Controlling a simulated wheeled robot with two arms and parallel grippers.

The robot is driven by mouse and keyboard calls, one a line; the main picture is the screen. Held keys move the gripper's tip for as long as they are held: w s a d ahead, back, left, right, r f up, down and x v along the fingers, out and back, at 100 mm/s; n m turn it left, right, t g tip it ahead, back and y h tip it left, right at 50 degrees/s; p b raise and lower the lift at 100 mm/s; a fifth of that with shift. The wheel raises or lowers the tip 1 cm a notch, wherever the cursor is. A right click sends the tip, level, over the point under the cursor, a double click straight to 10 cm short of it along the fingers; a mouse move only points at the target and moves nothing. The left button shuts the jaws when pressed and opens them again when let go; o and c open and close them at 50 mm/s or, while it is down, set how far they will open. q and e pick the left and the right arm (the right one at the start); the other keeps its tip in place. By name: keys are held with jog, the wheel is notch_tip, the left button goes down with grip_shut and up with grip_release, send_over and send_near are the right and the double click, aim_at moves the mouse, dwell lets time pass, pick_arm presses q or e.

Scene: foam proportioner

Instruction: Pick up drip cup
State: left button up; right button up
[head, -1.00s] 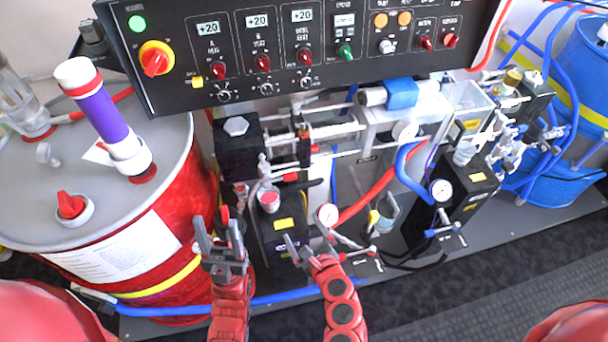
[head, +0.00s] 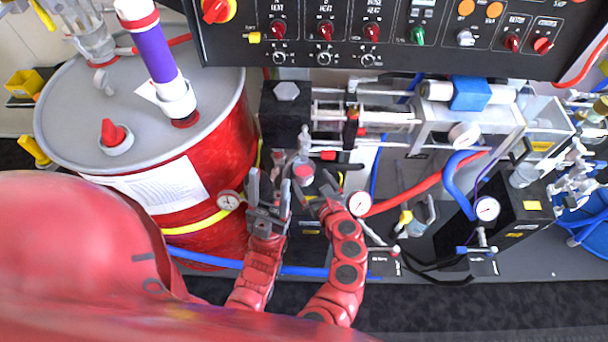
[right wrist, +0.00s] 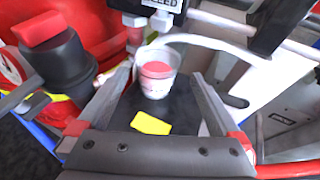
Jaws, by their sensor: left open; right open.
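The drip cup (head: 304,174), a small clear cup with red liquid, stands below the pump block. It also shows in the right wrist view (right wrist: 157,84), upright on a dark block. My right gripper (head: 322,192) is open beside the cup in the head view. In the right wrist view its fingers (right wrist: 158,88) spread to either side of the cup, with visible gaps. My left gripper (head: 267,188) is open and empty, just left of the cup. I cannot tell the exact depth between fingertips and cup.
The red drum (head: 215,160) stands close on the left. A black control panel (head: 390,35) overhangs the pump. A pressure gauge (head: 360,204), a red hose (head: 415,190) and a small clear cup (head: 424,216) are to the right. A blue hose (head: 305,271) runs along the front.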

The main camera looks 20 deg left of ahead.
aim_at(301, 165)
jog(key=shift+x, duration=2.2)
jog(key=shift+w+a+f, duration=0.4)
jog(key=shift+a, duration=0.15)
jog(key=c, duration=1.5)
